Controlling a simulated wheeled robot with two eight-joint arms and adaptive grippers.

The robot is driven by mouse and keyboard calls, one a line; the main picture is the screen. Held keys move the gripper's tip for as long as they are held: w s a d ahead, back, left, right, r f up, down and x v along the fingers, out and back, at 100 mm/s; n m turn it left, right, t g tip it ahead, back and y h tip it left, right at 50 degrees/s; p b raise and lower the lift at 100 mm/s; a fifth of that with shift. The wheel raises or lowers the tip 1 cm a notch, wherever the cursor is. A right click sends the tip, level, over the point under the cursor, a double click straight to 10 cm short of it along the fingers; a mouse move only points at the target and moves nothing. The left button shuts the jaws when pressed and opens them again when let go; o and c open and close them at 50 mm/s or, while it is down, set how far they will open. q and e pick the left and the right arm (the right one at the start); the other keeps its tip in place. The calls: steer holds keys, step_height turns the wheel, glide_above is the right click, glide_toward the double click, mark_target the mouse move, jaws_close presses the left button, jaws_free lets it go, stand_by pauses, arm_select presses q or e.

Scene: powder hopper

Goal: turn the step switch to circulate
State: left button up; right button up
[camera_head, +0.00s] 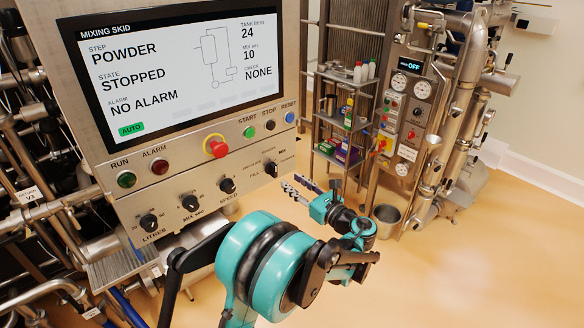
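The step switch (271,168) is a black rotary knob at the right end of the panel's lower row. Small labels surround it; FILL and MIX can be made out, the others are blurred. Its pointer is too small to read. The screen (180,72) shows step POWDER, state STOPPED and NO ALARM.
Other knobs for litres (149,222), mix time (190,203) and speed (227,185) sit to the left. A red emergency stop (215,146) and start, stop and reset buttons are above. A bottle rack (345,110) stands behind. The floor at right is clear.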

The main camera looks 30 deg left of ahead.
mark_target(276, 171)
arm_select(q)
steer(key=x, duration=0.7)
steer(key=shift+s+a, duration=0.1)
steer(key=shift+a, duration=0.2)
jaws_close()
